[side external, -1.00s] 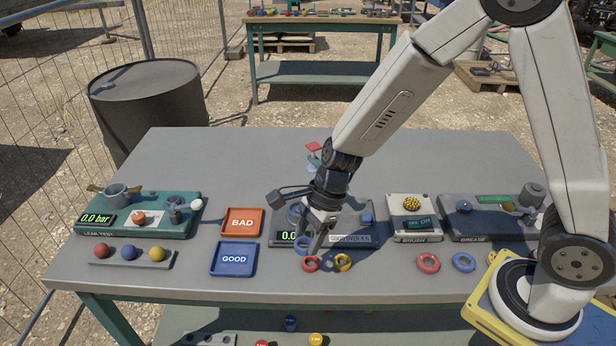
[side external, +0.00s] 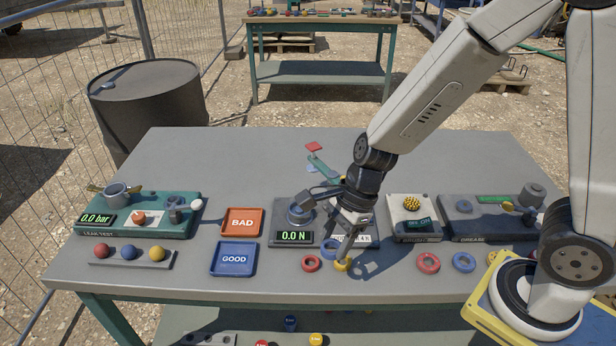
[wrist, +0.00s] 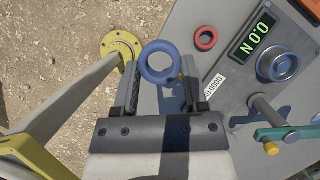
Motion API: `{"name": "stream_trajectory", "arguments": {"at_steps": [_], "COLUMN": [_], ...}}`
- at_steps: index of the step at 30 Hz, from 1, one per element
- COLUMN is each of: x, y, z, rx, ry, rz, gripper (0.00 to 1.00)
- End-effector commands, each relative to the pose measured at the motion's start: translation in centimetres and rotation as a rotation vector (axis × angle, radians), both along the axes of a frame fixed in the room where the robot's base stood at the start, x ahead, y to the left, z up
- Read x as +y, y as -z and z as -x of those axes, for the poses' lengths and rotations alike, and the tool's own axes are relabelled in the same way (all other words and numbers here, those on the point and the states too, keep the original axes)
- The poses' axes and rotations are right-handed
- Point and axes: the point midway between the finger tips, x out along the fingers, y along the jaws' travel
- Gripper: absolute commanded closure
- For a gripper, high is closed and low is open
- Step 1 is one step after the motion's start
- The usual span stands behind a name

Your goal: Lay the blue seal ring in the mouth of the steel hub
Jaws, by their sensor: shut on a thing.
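The blue seal ring (side external: 330,249) is between the tips of my gripper (side external: 337,240), which is shut on it. In the wrist view the ring (wrist: 147,71) faces the camera with its hole open, between the two fingers (wrist: 160,80). A shadow on the table to the right suggests that it is raised. The steel hub (side external: 299,214) sits on the grey station with the 0.0 N display, up and left of the ring. In the wrist view the hub (wrist: 278,66) is to the right, apart from my gripper, with its round mouth visible.
A red ring (side external: 311,264) and a yellow ring (side external: 343,265) lie in front of the station, close by my fingertips. A teal lever (side external: 322,167) stands behind the hub. The orange BAD tray (side external: 225,233) and blue GOOD tray (side external: 217,259) are left. More rings lie right.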

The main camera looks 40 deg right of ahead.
Motion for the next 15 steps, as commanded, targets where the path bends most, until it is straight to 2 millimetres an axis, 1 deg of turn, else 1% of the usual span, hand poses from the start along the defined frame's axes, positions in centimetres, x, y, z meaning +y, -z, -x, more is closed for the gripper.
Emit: {"name": "stream_trajectory", "arguments": {"at_steps": [10,15], "x": [0.0,-0.2], "y": [0.0,0.0], "z": [-0.2,-1.2], "rx": [0.0,-0.002], "ry": [0.0,0.0], "rz": [-0.001,-0.004], "gripper": [0.99,0.99]}}
